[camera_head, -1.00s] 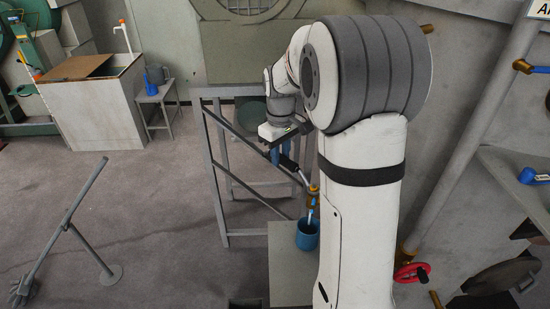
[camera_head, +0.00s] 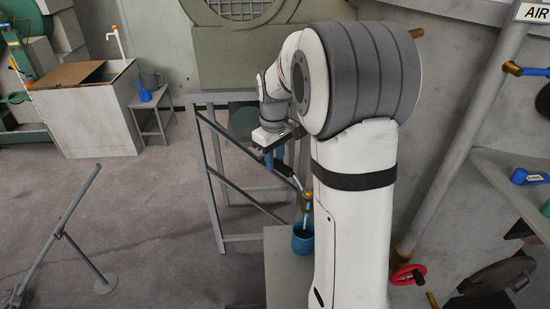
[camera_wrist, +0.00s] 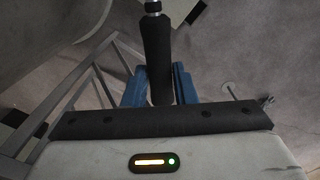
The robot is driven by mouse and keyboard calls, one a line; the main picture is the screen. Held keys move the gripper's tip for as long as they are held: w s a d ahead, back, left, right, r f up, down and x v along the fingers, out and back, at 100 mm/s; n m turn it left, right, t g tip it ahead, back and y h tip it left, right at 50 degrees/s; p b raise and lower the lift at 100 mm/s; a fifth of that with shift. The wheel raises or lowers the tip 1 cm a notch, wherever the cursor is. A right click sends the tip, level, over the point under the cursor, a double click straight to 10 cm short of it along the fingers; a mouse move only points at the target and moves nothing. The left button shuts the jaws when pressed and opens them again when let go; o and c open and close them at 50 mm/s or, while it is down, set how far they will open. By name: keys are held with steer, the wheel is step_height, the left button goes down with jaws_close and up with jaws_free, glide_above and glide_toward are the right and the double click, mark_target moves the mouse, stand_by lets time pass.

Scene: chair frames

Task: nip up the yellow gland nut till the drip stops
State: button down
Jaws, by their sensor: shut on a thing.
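My gripper (camera_head: 276,161) has blue fingers, shut on the black handle of a tool (camera_head: 284,170). In the wrist view the tool (camera_wrist: 156,45) sticks out between the fingers, with a silver shaft at its far end. In the head view its shaft slants down right to a small golden-yellow fitting (camera_head: 307,204), beside my arm. I cannot tell the gland nut from the rest of this fitting, nor how the tool's tip sits on it. A pale blue streak, perhaps water, hangs below the fitting, above a blue pot (camera_head: 302,243).
The pot stands on a grey bench (camera_head: 280,275). A grey metal frame (camera_head: 214,170) stands left of the gripper. A red handwheel (camera_head: 407,274) and a sloping pipe (camera_head: 460,160) are at right. The floor (camera_head: 150,210) at left is mostly open, with a slanted stand (camera_head: 62,230).

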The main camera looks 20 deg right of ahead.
steer(key=shift+r, duration=0.2)
steer(key=shift+r+p, duration=0.5)
steer(key=shift+p, duration=0.05)
steer(key=shift+r, duration=0.1)
step_height(320, 180, up, 5)
steer(key=p, duration=0.3)
steer(key=shift+p, duration=0.35)
steer(key=shift+f, duration=0.2)
steer(key=shift+s+f, duration=0.1)
stand_by(0.6)
